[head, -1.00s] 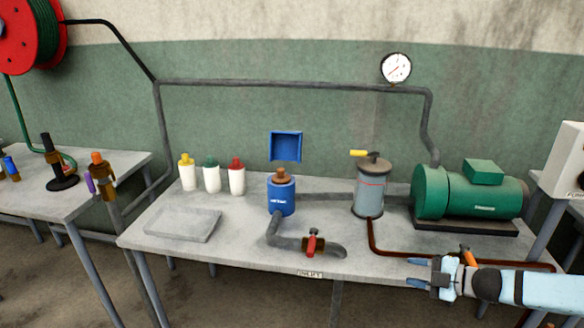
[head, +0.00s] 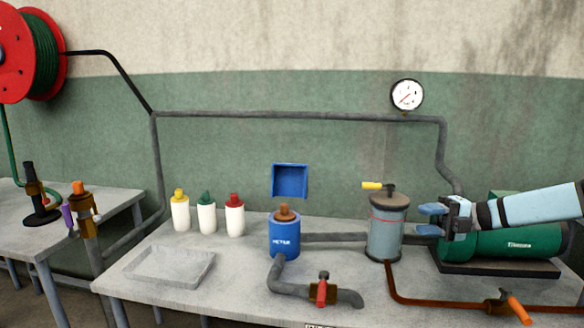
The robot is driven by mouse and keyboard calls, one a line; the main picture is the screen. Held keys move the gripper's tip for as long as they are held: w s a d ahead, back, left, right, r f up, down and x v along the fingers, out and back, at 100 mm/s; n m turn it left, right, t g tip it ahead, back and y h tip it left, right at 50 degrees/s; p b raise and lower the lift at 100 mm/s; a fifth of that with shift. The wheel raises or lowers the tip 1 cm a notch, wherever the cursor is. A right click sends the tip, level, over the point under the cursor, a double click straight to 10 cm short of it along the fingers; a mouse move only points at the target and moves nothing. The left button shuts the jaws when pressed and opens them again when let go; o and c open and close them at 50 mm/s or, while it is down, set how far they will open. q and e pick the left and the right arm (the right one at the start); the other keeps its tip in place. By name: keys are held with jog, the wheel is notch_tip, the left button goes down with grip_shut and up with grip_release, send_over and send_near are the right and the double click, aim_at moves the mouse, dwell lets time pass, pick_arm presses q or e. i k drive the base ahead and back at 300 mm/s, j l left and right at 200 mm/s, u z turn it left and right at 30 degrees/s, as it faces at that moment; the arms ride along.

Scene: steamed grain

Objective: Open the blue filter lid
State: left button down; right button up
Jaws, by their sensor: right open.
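The blue filter (head: 285,241) is an upright blue cylinder with pale lettering, joined to grey pipes on the bench. A brown-orange cap with a knob (head: 285,213) sits on its top. My right gripper (head: 428,219) comes in from the right with its fingers pointing left and apart. It is empty, well to the right of the filter, just beyond the grey canister (head: 386,238) and in front of the green motor (head: 520,241). My left gripper does not show.
A blue open box (head: 290,181) is on the wall behind the filter. Three white bottles (head: 207,219) and a shallow grey tray (head: 168,266) are to its left. A red-handled valve (head: 322,291) is in front. The yellow handle (head: 372,186) tops the canister.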

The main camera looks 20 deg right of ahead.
aim_at(287, 180)
jog(key=i+l, duration=0.1)
jog(key=i, duration=0.4)
jog(key=i+u, duration=0.1)
jog(key=i, duration=0.35)
jog(key=i+l+u, duration=0.1)
jog(key=i, duration=0.4)
jog(key=l, duration=0.1)
